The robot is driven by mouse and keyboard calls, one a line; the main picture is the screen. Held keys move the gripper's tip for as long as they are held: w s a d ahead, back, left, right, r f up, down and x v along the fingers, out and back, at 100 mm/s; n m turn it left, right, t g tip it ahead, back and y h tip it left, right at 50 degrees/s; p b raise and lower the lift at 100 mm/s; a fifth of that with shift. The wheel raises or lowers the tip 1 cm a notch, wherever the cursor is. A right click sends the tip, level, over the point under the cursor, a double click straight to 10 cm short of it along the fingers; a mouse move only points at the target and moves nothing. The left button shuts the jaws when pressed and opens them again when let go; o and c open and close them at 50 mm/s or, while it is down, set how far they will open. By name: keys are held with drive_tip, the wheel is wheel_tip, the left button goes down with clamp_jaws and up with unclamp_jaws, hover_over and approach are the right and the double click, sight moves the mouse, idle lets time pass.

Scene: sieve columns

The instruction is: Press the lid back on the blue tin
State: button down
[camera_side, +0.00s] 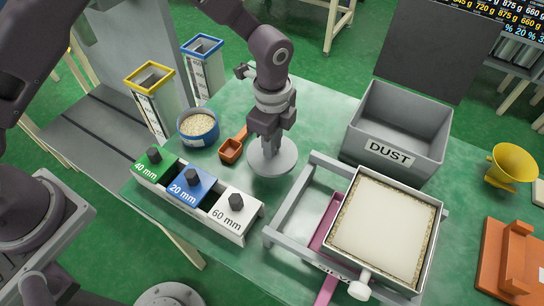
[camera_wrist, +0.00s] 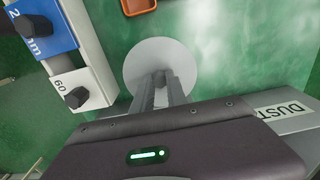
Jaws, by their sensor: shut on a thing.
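The blue tin (camera_side: 198,128) stands upright and open on the green table, with pale grains showing inside it. It is not seen in the wrist view. A round grey lid (camera_side: 283,162) is under my gripper (camera_side: 270,143), to the right of the tin and apart from it. My gripper is shut on the lid's knob. In the wrist view the lid (camera_wrist: 145,62) lies flat below the two fingers of my gripper (camera_wrist: 161,82). I cannot tell whether the lid touches the table or hangs just above it.
An orange scoop (camera_side: 232,149) lies between tin and lid. A rack of labelled blocks (camera_side: 236,213) is at front left. A sieve (camera_side: 385,230) on a grey frame (camera_side: 285,205) and a DUST bin (camera_side: 395,140) are at right. Yellow-rimmed (camera_side: 152,95) and blue-rimmed (camera_side: 204,70) columns stand behind the tin.

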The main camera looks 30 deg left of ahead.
drive_tip(key=r, duration=0.3)
drive_tip(key=shift+w+a, duration=0.15)
drive_tip(key=shift+a, duration=0.2)
drive_tip(key=shift+w+a+r, duration=0.15)
drive_tip(key=shift+a, duration=0.4)
drive_tip(key=shift+w+a+r, duration=0.15)
drive_tip(key=shift+a, duration=0.35)
drive_tip(key=a+r, duration=0.2)
drive_tip(key=a, duration=1.9)
drive_tip(key=shift+s, duration=0.2)
wheel_tip(320, 180, down, 6)
drive_tip(key=shift+f, duration=0.15)
drive_tip(key=shift+d+f, duration=0.1)
drive_tip(key=shift+f, duration=0.45)
drive_tip(key=c, duration=0.8)
unclamp_jaws()
